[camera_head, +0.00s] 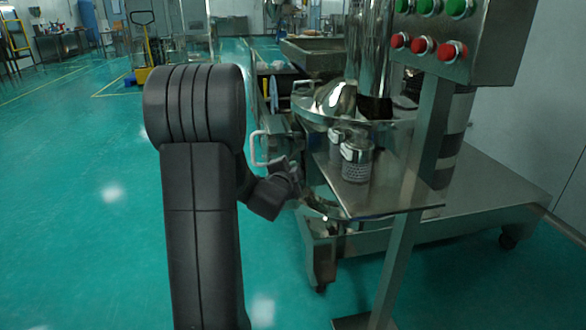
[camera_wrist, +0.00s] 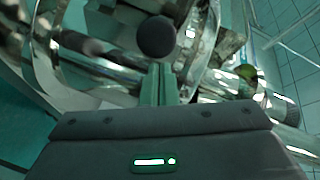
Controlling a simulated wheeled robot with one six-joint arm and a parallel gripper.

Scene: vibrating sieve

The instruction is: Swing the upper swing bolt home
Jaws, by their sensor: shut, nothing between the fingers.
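In the wrist view, a dark round knob (camera_wrist: 156,37) shows just beyond my fingertips. It may belong to the upper swing bolt, but I cannot tell for sure. My gripper (camera_wrist: 158,80) is shut and empty, with its narrow greenish fingers pointing toward the knob. Whether the fingers touch the knob is unclear. Shiny curved steel of the vibrating sieve (camera_wrist: 205,50) surrounds them. In the head view, the sieve (camera_head: 318,102) stands right of my dark arm, and my gripper (camera_head: 296,172) is close to its side. The bolt cannot be made out there.
A steel shelf (camera_head: 385,202) with metal canisters (camera_head: 356,165) is right of my gripper. A post carries a button box (camera_head: 490,45) with green and red buttons. A pale loop handle (camera_head: 255,150) is beside my wrist.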

